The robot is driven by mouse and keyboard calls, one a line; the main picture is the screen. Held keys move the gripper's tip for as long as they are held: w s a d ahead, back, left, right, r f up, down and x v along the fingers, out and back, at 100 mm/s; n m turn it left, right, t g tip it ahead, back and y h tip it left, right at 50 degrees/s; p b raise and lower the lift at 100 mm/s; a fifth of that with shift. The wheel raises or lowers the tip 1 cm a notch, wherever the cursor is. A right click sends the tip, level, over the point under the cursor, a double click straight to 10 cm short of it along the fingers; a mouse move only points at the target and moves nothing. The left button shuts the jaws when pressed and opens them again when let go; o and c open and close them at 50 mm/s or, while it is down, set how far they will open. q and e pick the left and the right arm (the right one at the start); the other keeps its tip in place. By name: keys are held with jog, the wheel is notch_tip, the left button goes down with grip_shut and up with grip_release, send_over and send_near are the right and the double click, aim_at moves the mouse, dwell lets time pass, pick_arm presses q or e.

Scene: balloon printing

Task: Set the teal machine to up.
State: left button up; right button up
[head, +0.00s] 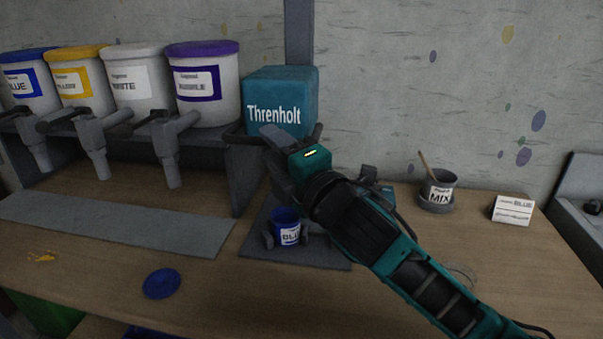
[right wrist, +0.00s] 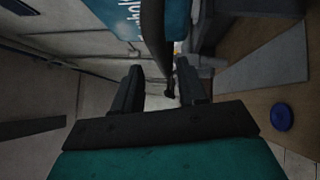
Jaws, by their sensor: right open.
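The teal machine (head: 280,92), lettered "Threnholt", stands at the back of the bench against the wall. A dark bar (head: 236,134) sticks out at its left side and another dark part shows at its right. My right gripper (head: 276,142) is in front of the machine's lower face and hides the middle of the bar. In the right wrist view its fingers (right wrist: 160,86) are apart, with a dark curved bar (right wrist: 154,35) near or between their tips; contact cannot be told. A blue tin (head: 284,222) stands upright on the machine's base (head: 327,253). My left gripper is not in view.
Several paint buckets (head: 131,88) with dispensers stand on a rack at left. A grey mat (head: 120,222) and a blue lid (head: 162,283) lie on the bench. A MIX pot (head: 438,189) and a white card (head: 512,210) stand at right. The front middle is clear.

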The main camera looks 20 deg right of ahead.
pick_arm(q)
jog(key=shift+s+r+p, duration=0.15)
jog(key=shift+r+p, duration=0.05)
jog(key=shift+p, duration=0.15)
pick_arm(e)
jog(key=v, duration=0.8)
jog(key=shift+s, duration=0.3)
jog(key=shift+d, duration=0.1)
